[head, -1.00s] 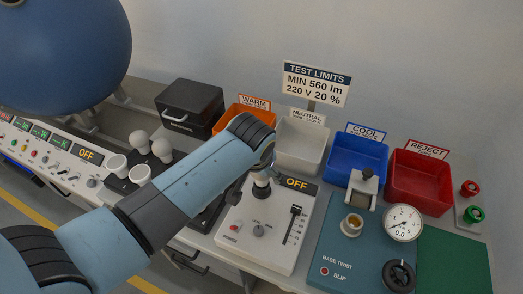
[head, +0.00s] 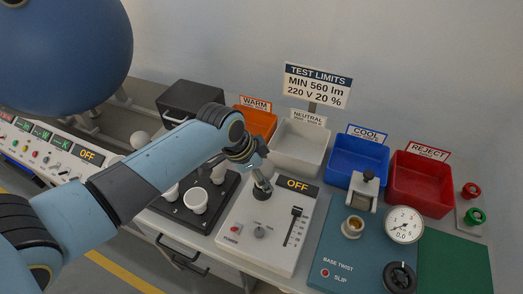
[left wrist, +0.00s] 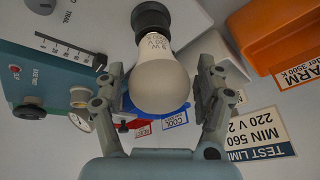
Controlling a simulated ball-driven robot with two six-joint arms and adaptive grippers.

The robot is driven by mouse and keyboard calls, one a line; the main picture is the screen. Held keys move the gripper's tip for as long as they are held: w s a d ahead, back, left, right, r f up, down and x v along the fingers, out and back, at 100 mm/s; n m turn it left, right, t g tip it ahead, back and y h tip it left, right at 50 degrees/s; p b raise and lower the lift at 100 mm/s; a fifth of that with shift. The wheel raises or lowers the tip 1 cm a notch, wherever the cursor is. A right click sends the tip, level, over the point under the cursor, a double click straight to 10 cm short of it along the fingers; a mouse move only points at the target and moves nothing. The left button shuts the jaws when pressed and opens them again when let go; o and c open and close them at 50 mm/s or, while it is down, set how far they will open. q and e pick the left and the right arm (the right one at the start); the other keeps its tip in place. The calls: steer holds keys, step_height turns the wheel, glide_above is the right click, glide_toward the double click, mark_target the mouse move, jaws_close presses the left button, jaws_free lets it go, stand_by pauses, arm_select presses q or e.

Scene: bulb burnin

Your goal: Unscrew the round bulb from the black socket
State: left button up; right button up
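The round white bulb (left wrist: 160,75) sits in the black socket (left wrist: 151,17) in the left wrist view. My left gripper (left wrist: 160,68) is open, with one finger on each side of the bulb and a narrow gap showing at both sides. In the head view my left gripper (head: 260,172) reaches down over the black socket (head: 262,193) on the white tester panel (head: 242,243). The gripper hides most of the bulb there. My right gripper is in neither view.
A black rack (head: 174,209) with several white bulbs stands left of the tester. Orange (head: 257,122), white (head: 299,147), blue (head: 357,160) and red (head: 420,184) bins line the back. A teal base-twist panel (head: 340,250) with a gauge (head: 404,224) is at right.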

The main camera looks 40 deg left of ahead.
arm_select(q)
steer(key=c, duration=0.9)
steer(key=n+y, duration=0.1)
steer(key=n, duration=0.1)
steer(key=n+y, duration=0.1)
steer(key=n, duration=0.2)
steer(key=shift+d, duration=0.15)
steer(key=shift+c, duration=0.3)
steer(key=n+y, duration=0.1)
steer(key=n, duration=0.2)
steer(key=n+g+y, duration=0.1)
steer(key=n, duration=0.2)
steer(key=shift+n, duration=0.3)
steer(key=n+g+y, duration=0.1)
steer(key=n, duration=0.1)
steer(key=n+b, duration=0.1)
steer(key=n, duration=0.2)
steer(key=shift+w+g+y, duration=0.15)
steer(key=shift+g+y, duration=0.25)
steer(key=n+g+b, duration=0.1)
steer(key=n, duration=0.3)
steer(key=shift+b, duration=0.35)
steer(key=shift+r+n+g, duration=0.1)
steer(key=shift+n+g, duration=0.6)
steer(key=shift+n, duration=0.5)
steer(key=o, duration=1.1)
steer(key=shift+c, duration=0.2)
